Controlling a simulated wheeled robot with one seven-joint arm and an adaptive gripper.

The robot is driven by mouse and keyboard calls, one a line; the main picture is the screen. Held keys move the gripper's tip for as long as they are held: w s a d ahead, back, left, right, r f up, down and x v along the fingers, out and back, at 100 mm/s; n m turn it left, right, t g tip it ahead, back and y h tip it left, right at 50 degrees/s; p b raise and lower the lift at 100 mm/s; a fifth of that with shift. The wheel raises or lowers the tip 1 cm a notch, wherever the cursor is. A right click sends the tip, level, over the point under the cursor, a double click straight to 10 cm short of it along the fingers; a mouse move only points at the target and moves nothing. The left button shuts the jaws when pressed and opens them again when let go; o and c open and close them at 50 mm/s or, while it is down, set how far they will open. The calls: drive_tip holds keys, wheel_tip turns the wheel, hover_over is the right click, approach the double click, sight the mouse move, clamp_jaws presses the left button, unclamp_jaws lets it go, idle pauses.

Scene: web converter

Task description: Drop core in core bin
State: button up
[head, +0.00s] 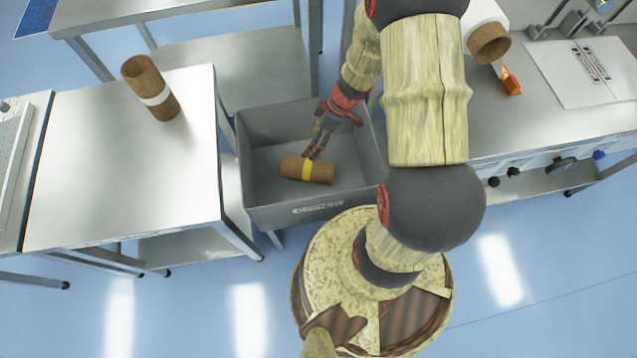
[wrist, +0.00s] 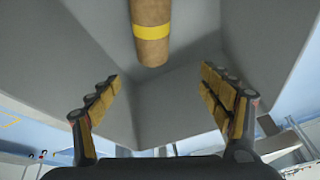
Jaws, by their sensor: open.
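A brown cardboard core with a yellow band (head: 307,169) is inside the grey core bin (head: 318,212), lying crosswise near the bin's front wall in the head view. Whether it rests on the floor of the bin is hard to tell. My gripper (head: 313,150) reaches down into the bin just behind the core. In the wrist view my gripper (wrist: 161,78) has its fingers spread wide with nothing between them. The core (wrist: 151,32) shows there beyond the fingertips, apart from both, against the grey bin walls (wrist: 85,60).
A core with a white band (head: 150,87) stands on the steel table at left. Another brown core (head: 489,43) is on the machine at right, near an orange-handled tool (head: 511,80). Blue floor is free in front.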

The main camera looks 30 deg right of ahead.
drive_tip(key=shift+o, duration=0.6)
drive_tip(key=v, duration=1.2)
drive_tip(key=shift+w+a, duration=0.1)
